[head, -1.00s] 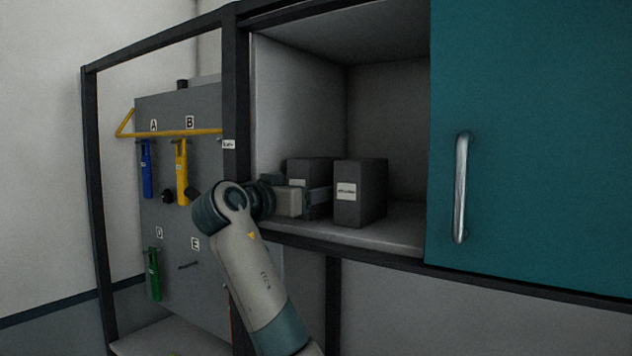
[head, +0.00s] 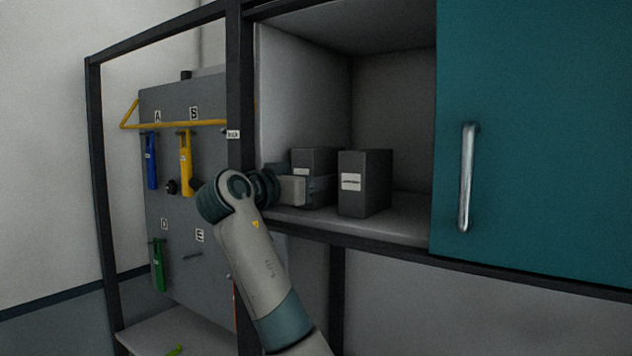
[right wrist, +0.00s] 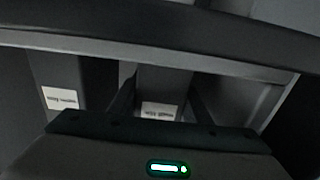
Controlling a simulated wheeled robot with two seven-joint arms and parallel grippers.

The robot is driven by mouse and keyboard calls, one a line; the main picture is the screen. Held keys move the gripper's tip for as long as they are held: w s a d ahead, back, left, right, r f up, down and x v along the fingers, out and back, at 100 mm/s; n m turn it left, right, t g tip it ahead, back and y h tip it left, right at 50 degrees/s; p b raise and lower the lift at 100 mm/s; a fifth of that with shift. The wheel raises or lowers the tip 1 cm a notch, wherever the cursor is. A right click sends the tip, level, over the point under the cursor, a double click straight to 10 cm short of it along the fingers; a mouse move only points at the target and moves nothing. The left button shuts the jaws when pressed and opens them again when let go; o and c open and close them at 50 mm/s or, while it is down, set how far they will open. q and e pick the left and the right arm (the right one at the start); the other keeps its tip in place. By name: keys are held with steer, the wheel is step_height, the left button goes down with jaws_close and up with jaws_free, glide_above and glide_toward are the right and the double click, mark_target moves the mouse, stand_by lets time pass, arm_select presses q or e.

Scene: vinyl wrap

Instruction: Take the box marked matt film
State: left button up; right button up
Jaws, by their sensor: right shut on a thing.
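Two dark grey boxes with white labels stand side by side on the shelf of an open cabinet bay. The label print is too blurred to read in either view. My right gripper (head: 318,187) reaches in from the left and is shut on the left box (head: 317,160). In the right wrist view its fingers (right wrist: 160,100) stand on both sides of that labelled box (right wrist: 163,84). The other box (head: 366,180) stands just to the right, apart from the fingers; it also shows at the left of the right wrist view (right wrist: 84,80). My left gripper is out of view.
A teal door (head: 540,130) with a metal handle (head: 467,178) covers the bay's right side. A dark post (head: 240,90) stands left of the bay. A grey pegboard (head: 205,100) holds blue, yellow and green tools. The shelf's right part (head: 405,226) is clear.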

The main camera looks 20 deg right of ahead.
mark_target(314, 165)
steer(key=shift+r+b, duration=0.7)
steer(key=shift+b, duration=0.1)
steer(key=shift+r+b, duration=0.75)
steer(key=shift+r, duration=0.1)
steer(key=b+v, duration=0.9)
steer(key=v, duration=0.9)
steer(key=shift+s+r, duration=0.1)
